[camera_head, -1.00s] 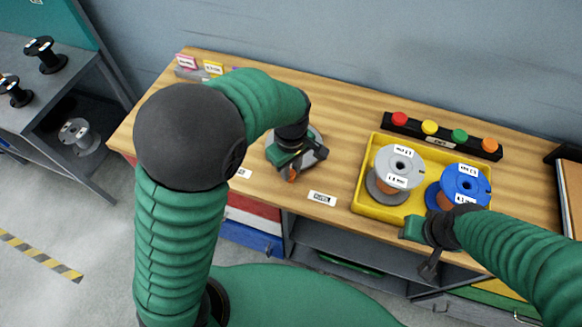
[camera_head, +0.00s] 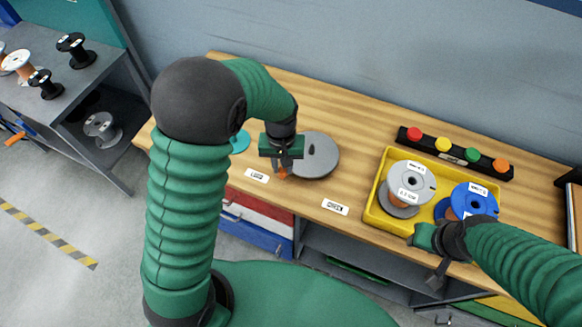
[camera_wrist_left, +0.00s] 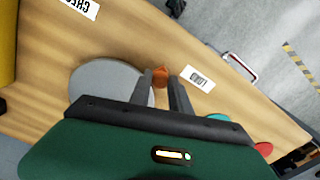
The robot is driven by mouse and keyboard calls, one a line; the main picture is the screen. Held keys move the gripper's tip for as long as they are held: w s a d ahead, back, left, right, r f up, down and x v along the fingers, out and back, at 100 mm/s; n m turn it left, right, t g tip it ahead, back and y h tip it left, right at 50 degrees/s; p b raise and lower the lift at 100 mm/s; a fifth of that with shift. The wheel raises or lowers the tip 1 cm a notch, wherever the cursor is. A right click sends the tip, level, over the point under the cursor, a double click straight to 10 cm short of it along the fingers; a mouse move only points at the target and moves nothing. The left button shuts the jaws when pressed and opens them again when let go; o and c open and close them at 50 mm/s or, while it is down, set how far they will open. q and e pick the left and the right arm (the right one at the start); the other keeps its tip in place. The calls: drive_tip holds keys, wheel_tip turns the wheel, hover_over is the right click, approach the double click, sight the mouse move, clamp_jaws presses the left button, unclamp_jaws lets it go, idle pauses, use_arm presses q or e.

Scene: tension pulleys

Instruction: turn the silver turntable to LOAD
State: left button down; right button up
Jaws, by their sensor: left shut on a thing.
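The silver turntable (camera_head: 322,154) is a flat grey disc on the wooden workbench; it also shows in the left wrist view (camera_wrist_left: 100,80). Its orange handle (camera_wrist_left: 160,77) sits at the rim, between the fingers of my left gripper (camera_wrist_left: 163,75). My left gripper (camera_head: 283,168) is shut on that handle, and its wrist hides part of the disc in the head view. The LOAD label (camera_head: 257,176) lies on the bench just left of the handle. The CHECK label (camera_head: 335,207) lies further right. My right gripper (camera_head: 432,252) hangs by the bench's front edge; its jaws are unclear.
A yellow tray (camera_head: 374,208) at right holds a grey-white spool (camera_head: 411,178) and a blue spool (camera_head: 474,200). Behind it is a black bar with coloured buttons (camera_head: 456,154). A teal disc (camera_head: 240,142) lies left of the turntable. Bare bench lies between turntable and tray.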

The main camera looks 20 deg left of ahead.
use_arm(q)
drive_tip(key=shift+w+a+m+p, duration=0.3)
drive_tip(key=shift+a+m, duration=0.2)
drive_tip(key=shift+m, duration=0.1)
drive_tip(key=shift+w+a+m+p, duration=0.3)
drive_tip(key=shift+a+m, duration=0.2)
drive_tip(key=shift+m, duration=0.1)
drive_tip(key=shift+w+a+m+p, duration=0.35)
drive_tip(key=shift+w+a+m, duration=0.3)
drive_tip(key=shift+m, duration=0.25)
drive_tip(key=c, duration=1.2)
unclamp_jaws()
wheel_tip(320, 180, up, 17)
drive_tip(key=p, duration=0.1)
drive_tip(key=shift+f, duration=0.15)
drive_tip(key=shift+w, duration=0.1)
